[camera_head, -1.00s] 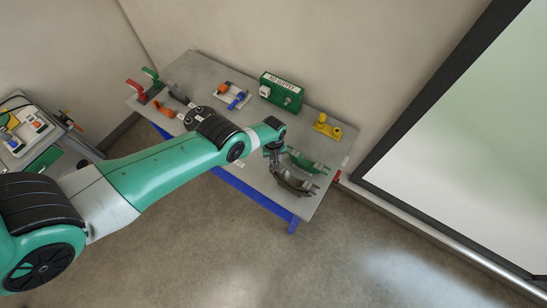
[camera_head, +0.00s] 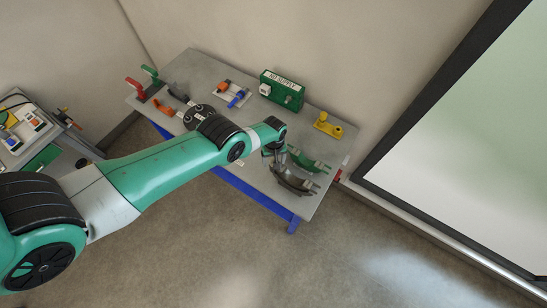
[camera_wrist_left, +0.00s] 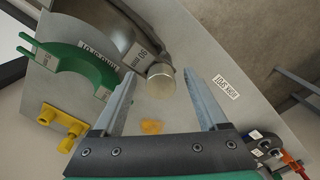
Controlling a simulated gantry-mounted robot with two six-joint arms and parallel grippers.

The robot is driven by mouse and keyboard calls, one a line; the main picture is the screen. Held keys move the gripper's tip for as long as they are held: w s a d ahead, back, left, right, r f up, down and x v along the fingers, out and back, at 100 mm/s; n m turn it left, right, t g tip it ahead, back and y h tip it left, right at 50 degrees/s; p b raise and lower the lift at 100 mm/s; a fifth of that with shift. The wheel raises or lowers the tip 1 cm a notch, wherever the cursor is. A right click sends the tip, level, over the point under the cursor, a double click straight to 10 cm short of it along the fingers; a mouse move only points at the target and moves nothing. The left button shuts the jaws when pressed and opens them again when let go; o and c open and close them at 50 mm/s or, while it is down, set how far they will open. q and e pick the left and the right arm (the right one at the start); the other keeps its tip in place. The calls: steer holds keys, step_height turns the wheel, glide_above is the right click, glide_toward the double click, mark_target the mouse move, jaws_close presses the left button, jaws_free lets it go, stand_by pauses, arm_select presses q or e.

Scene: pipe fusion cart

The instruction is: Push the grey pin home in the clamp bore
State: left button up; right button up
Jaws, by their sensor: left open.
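In the left wrist view, a grey cylinder with a pale round end (camera_wrist_left: 162,84), which looks like the grey pin, sticks out at the end of a dark grey curved clamp (camera_wrist_left: 150,38). My left gripper (camera_wrist_left: 160,86) is open, its fingers on either side of the pin's end; contact cannot be told. How deep the pin sits in the bore is hidden. In the head view, the grey clamp (camera_head: 294,182) lies near the table's front right, just beyond my left gripper (camera_head: 276,163). The pin is too small to tell there. My right gripper is not in view.
A green clamp half (camera_head: 308,161) lies behind the grey clamp; it also shows in the wrist view (camera_wrist_left: 72,62). A yellow bracket (camera_head: 327,126) and a green box (camera_head: 282,91) stand farther back on the grey table (camera_head: 318,205). Red and green handles (camera_head: 135,86) stand at the left.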

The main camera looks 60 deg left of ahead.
arm_select(q)
steer(key=shift+r, duration=0.1)
step_height(320, 180, up, 8)
steer(key=p, duration=0.7)
steer(key=shift+f+p, duration=0.2)
steer(key=shift+p, duration=0.15)
steer(key=shift+f, duration=0.15)
